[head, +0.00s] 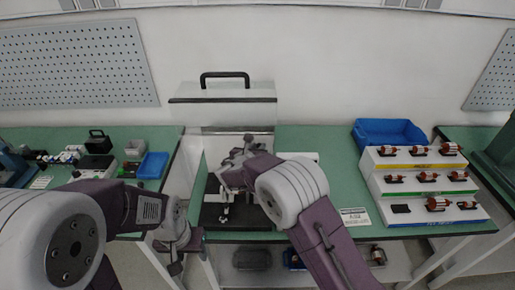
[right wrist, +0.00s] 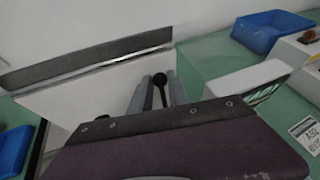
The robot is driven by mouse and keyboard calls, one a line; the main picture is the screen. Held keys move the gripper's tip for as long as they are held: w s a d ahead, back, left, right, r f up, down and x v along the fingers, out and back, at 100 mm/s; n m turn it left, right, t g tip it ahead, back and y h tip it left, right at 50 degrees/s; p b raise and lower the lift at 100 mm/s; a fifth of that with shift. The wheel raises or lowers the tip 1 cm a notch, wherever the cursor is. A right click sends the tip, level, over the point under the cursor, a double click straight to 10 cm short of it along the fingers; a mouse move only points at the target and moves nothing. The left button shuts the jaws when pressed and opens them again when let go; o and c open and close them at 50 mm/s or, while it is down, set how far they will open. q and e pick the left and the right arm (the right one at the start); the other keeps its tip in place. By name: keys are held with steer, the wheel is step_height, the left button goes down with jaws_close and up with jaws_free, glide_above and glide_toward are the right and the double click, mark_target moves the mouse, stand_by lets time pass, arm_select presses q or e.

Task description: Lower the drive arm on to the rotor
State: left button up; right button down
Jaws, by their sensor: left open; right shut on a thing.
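My right gripper (head: 246,146) is over the test stand in the middle of the table. In the right wrist view its two grey fingers (right wrist: 158,98) are shut on a dark ball-ended handle (right wrist: 160,80), which seems to belong to the drive arm. The rest of the drive arm is hidden by my gripper and wrist. The stand's black base (head: 208,215) shows below my right arm. I cannot make out a rotor on the stand. My left gripper (head: 177,262) is open and empty, low in front of the table gap, apart from the stand.
A raised guard with a black handle (head: 224,76) stands behind the stand. On the right are a stepped rack (head: 425,200) of several copper-coloured rotors and a blue bin (head: 388,131). Another blue bin (head: 153,166) sits on the left table among small parts.

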steer(key=shift+f+b, duration=0.2)
steer(key=shift+b, duration=0.25)
steer(key=s+f+m+t+h+b, duration=0.1)
steer(key=s+t+b, duration=0.1)
steer(key=b, duration=1)
steer(key=s+f+m+t+h+b, duration=0.1)
steer(key=s+f+t+b, duration=0.1)
steer(key=b, duration=1)
steer(key=s+f+m+t+h+b, duration=0.1)
steer(key=s+t+b, duration=0.3)
steer(key=b, duration=0.8)
steer(key=shift+s+f+t+b, duration=0.15)
steer(key=shift+f+t+b, duration=0.25)
steer(key=shift+f+t, duration=0.2)
steer(key=shift+s+f+b, duration=0.35)
steer(key=shift+f+b, duration=0.15)
steer(key=shift+b, duration=0.25)
steer(key=shift+s+f+b, duration=0.15)
steer(key=shift+f+b, duration=0.15)
steer(key=shift+b, duration=0.05)
steer(key=shift+f, duration=0.15)
